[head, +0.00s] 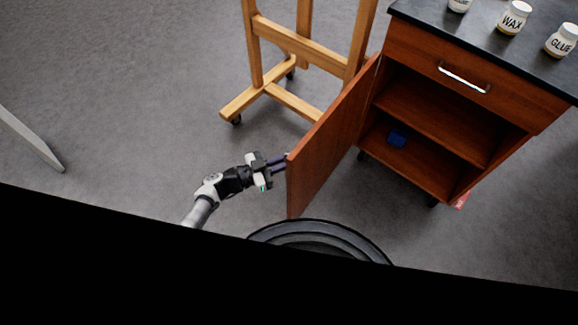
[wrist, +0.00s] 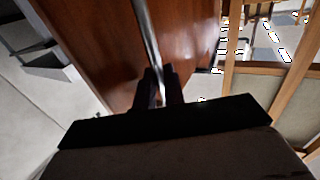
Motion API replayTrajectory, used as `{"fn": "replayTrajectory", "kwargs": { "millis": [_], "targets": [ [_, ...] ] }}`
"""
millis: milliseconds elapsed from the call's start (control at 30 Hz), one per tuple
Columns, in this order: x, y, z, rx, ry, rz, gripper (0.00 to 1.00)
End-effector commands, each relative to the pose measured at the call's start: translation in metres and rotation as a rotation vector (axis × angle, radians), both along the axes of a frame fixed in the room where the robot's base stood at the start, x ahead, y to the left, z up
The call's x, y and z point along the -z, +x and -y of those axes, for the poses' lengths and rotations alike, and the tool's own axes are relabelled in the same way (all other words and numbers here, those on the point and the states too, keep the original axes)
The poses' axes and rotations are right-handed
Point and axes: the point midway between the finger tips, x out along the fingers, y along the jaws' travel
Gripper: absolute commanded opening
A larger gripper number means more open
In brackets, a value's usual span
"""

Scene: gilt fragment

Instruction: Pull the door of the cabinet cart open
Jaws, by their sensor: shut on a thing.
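The cabinet cart (head: 478,58) is red-brown wood with a dark top, at the upper right of the head view. Its door (head: 330,140) stands swung wide out from the left side, showing two inner shelf spaces. My gripper (head: 284,163) is at the door's outer face near its free edge. In the wrist view, the fingers (wrist: 160,92) are shut on a silver bar handle (wrist: 148,38), which runs up along the door (wrist: 92,45). The handle is hidden behind the door in the head view.
A wooden easel (head: 300,45) on casters stands close behind the door. A blue item (head: 397,140) lies on the lower shelf. Jars, including one marked WAX (head: 514,18), stand on the cart top. Grey floor at the left is mostly clear.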

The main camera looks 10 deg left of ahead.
Motion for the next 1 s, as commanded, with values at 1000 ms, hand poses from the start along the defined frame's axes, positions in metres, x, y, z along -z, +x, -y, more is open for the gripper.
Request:
{"fn": "replayTrajectory", "kwargs": {
  "millis": [1000],
  "targets": [
    [-0.0008, 0.0025, -0.0027, 0.002, -0.001, 0.001, 0.32]
  ]
}}
